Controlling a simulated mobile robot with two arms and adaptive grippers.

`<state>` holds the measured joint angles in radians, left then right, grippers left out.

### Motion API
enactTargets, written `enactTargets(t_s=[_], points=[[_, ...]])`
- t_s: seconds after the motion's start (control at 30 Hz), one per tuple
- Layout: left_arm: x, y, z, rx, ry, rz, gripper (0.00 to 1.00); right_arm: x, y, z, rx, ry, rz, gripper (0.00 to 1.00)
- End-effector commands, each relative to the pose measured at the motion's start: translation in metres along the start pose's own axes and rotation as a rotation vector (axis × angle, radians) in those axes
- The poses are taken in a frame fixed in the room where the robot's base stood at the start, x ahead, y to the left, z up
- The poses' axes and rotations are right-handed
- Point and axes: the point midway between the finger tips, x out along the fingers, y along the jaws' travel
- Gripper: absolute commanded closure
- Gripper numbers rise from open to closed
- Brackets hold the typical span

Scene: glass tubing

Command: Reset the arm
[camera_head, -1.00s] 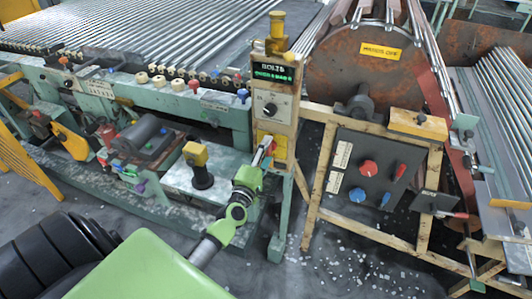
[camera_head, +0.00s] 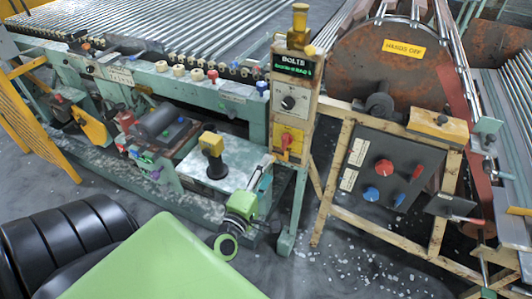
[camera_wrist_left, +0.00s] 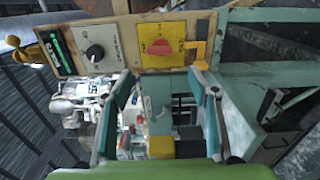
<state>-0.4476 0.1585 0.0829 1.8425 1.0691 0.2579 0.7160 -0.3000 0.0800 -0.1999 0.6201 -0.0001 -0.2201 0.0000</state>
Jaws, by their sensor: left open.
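My left gripper (camera_head: 262,172) is at the end of the green arm, just below and left of the wooden control post (camera_head: 291,108). In the left wrist view the fingers of my left gripper (camera_wrist_left: 163,82) are spread with nothing between them. The yellow switch plate with its red knob (camera_head: 286,141) is in full view on the post. It also shows in the left wrist view as a red knob (camera_wrist_left: 161,47) just beyond the fingertips, apart from them. My right gripper is not in view.
A bench plate with a yellow-topped black post (camera_head: 211,146) lies left of the gripper. A dark panel with red and blue knobs (camera_head: 383,175) stands to the right, below a rusty drum (camera_head: 390,62). Pale fragments litter the floor (camera_head: 345,265).

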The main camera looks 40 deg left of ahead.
Motion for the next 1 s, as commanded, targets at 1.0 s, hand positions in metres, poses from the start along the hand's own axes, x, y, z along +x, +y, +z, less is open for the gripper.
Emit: enactTargets(t_s=[1.0], points=[[-0.101, -0.284, 0.056, 0.750, -0.405, -0.507, 0.46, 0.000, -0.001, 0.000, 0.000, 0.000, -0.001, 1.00]])
